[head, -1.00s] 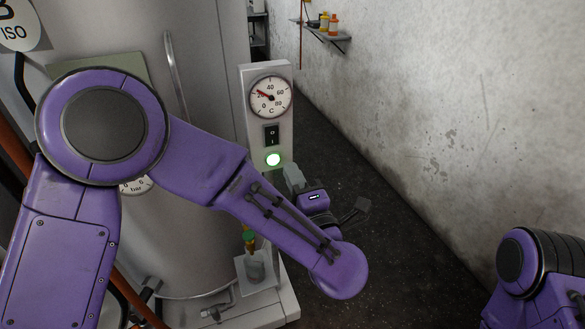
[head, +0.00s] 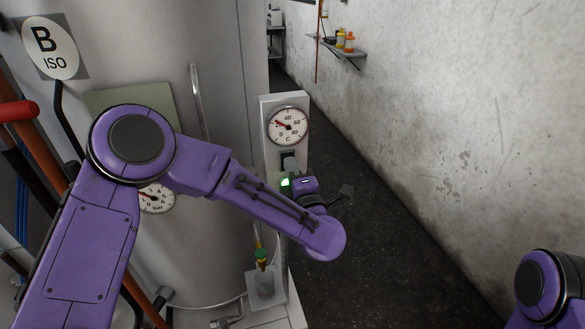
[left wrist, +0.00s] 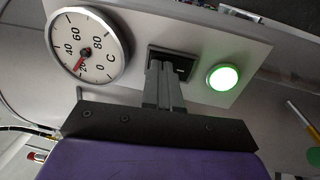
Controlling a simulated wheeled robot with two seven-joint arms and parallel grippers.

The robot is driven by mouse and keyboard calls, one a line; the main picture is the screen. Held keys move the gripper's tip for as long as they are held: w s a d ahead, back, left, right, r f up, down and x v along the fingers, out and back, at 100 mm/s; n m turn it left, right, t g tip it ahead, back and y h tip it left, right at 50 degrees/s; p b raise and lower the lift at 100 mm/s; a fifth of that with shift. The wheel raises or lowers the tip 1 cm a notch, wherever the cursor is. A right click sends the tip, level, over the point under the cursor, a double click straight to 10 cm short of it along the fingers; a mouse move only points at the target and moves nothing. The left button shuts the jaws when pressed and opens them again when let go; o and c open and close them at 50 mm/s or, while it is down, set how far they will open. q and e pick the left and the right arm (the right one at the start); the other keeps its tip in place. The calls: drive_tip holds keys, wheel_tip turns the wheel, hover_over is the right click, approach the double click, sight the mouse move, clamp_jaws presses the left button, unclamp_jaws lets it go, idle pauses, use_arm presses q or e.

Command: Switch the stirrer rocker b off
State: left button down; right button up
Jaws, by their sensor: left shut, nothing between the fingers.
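The stirrer rocker is a dark switch on the light grey panel (head: 298,107) of tank B, between the dial and the green lamp. In the left wrist view the rocker (left wrist: 181,62) shows behind the fingertips, partly hidden by them. My left gripper (left wrist: 164,72) is shut and empty, with its tips at the rocker; they seem to touch it. In the head view the left gripper (head: 288,164) covers most of the rocker, so its position cannot be read. The green lamp (left wrist: 223,77) is lit. My right gripper is out of view.
A temperature dial (head: 288,126) sits above the rocker. Open floor (head: 370,240) and a concrete wall (head: 430,90) lie to the right.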

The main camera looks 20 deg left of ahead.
use_arm(q)
drive_tip(key=shift+a+r+g+h+p, duration=0.3)
drive_tip(key=shift+r+g+p, duration=0.1)
drive_tip(key=shift+g+p, duration=0.1)
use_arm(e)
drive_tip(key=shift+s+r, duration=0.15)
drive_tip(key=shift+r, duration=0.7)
use_arm(q)
drive_tip(key=r+b+v, duration=0.2)
drive_tip(key=b+v, duration=0.1)
drive_tip(key=v, duration=1.1)
drive_tip(key=shift+r, duration=0.2)
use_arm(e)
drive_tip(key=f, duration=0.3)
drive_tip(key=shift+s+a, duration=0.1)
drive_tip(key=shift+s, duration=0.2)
use_arm(q)
drive_tip(key=shift+w, duration=0.15)
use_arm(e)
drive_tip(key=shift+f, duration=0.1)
use_arm(q)
drive_tip(key=shift+d, duration=0.1)
